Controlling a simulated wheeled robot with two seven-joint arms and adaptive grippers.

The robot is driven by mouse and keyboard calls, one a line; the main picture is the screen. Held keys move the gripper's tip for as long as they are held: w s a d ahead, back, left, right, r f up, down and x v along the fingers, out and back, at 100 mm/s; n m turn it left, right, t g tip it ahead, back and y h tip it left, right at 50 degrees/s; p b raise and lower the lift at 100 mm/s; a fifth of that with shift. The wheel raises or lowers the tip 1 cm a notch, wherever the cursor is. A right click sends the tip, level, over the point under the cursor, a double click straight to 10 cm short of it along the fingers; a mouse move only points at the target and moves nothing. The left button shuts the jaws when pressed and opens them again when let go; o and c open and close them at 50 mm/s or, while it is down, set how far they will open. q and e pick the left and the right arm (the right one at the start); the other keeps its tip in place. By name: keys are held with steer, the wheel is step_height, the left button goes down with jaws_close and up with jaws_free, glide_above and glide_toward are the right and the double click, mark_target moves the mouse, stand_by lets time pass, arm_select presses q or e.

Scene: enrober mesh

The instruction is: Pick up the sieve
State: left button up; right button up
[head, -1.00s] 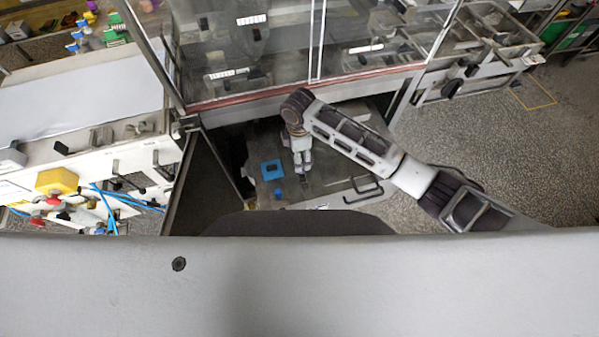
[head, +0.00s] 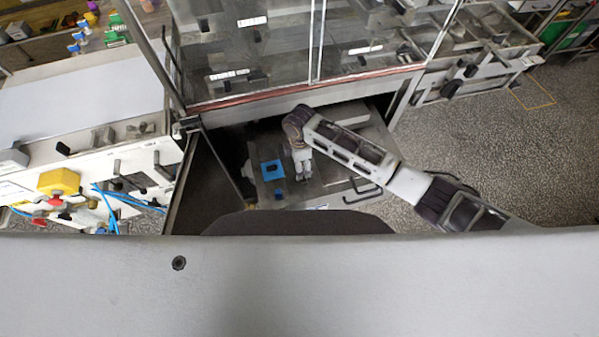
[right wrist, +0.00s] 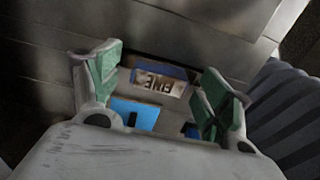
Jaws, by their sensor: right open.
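My right gripper (head: 303,178) is over the grey surface under the glazed machine, beside a blue square piece with a dark middle (head: 272,170). In the right wrist view its green-padded fingers (right wrist: 160,88) are spread apart with nothing gripped. A blue-edged piece with a pale label reading "FINE" (right wrist: 161,79) shows in the gap between them; it may be the sieve, but I cannot tell for sure. A flat blue part (right wrist: 136,113) lies nearer the gripper body, partly hidden by it. My left gripper is not in view.
The glazed machine front (head: 300,50) stands just behind my right arm. A dark open panel (head: 185,190) is left of the grey surface, and a black handle (head: 362,190) is on its right. Open speckled floor (head: 480,140) lies further right.

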steer(key=shift+f, duration=0.3)
steer(key=shift+c, duration=0.4)
steer(key=c, duration=1)
